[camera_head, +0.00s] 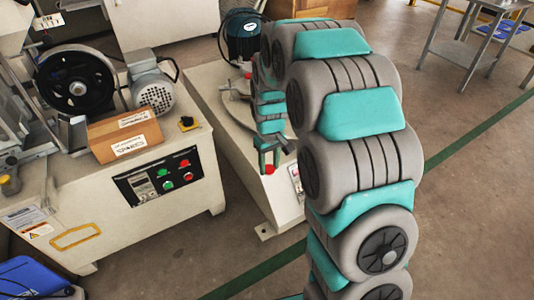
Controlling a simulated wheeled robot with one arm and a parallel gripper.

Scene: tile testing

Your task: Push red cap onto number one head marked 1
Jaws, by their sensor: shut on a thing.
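My gripper (269,157) hangs pointing down beside the middle machine, partly hidden by my own arm. It is shut on the small red cap (269,169), which shows at its fingertips. The cap appears in front of the top right part of the machine's pale body; whether it touches anything below cannot be told. A second small red spot (247,75) shows further back on the machine, near the dark motor. The head marked 1 cannot be made out; no number is legible, and my arm covers much of the machine.
The middle machine (215,88) carries a dark teal motor (244,36) and a curved grey part. At left stands another machine with a control panel (163,178), a cardboard box (125,135) and a black wheel (77,85). A metal table (477,22) is at upper right.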

